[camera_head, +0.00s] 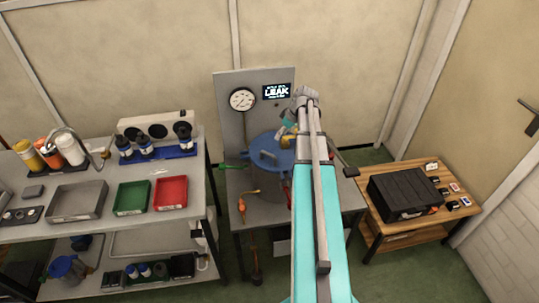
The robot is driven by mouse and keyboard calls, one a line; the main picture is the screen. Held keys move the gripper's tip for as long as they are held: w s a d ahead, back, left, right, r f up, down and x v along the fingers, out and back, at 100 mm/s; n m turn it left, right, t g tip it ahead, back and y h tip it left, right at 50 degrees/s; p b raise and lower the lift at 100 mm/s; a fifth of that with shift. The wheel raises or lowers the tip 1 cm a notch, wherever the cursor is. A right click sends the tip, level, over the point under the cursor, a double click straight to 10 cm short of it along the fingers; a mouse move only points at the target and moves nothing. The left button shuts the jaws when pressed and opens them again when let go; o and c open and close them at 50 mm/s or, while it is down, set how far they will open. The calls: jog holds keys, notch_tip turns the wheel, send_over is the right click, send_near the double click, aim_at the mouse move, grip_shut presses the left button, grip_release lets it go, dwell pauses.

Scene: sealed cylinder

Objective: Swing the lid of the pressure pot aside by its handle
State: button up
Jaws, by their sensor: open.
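The pressure pot's round blue lid (260,144) lies on the grey bench in front of the gauge panel. A small grey handle (267,157) shows on its top. The lid appears level, and its right side is hidden behind my arm. My gripper (287,136) is small in this view, over the back right part of the lid and partly covered by my arm. It is open. I cannot tell whether it touches the lid or its handle.
A panel with a gauge (242,100) and a lit "LEAK" screen (277,91) stands behind the pot. An orange tool (242,206) is at the bench front. At left are a green tray (132,197) and red tray (170,192); at right, a black case (403,193).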

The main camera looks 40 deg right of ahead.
jog(key=shift+b+x, duration=4.8)
jog(key=shift+x, duration=0.8)
grip_shut()
